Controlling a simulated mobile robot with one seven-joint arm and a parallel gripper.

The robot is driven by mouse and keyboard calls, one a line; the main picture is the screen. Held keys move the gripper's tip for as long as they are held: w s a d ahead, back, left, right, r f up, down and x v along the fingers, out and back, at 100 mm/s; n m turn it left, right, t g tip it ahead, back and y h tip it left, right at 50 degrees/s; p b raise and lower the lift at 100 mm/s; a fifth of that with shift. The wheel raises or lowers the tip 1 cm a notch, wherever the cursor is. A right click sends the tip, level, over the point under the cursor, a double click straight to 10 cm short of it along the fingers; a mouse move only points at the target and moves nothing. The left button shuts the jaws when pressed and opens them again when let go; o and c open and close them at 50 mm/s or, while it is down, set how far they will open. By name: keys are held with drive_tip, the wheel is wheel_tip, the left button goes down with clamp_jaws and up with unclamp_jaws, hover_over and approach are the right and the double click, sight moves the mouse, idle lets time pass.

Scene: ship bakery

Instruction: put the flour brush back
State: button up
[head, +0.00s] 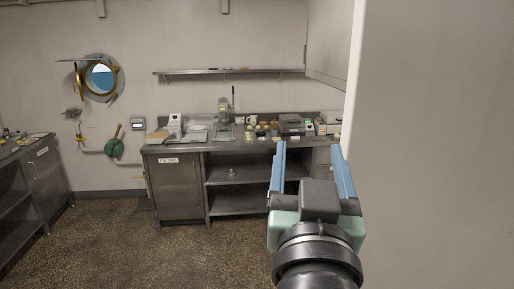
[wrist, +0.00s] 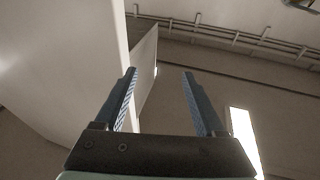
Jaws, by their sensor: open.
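I cannot pick out the flour brush for certain at this distance.
A steel counter (head: 166,187) with open shelves stands at the back wall, crowded with small items. A wall shelf (head: 205,72) is above it. Another steel cabinet (head: 40,171) is at left. A pale wall (head: 430,150) stands close at right. The speckled floor (head: 140,250) is clear.

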drive_tip(key=s+a+r+n+t+y, duration=0.1)
drive_tip(key=s+a+r+t, duration=0.2)
drive_tip(key=s+r, duration=0.2)
drive_tip(key=s+a+r+n+t+y, duration=0.1)
drive_tip(key=s+a+r+t, duration=0.3)
drive_tip(key=r, duration=0.7)
drive_tip(key=shift+s+a+r+y, duration=0.2)
drive_tip(key=shift+s+a+y, duration=0.15)
drive_tip(key=shift+s, duration=0.2)
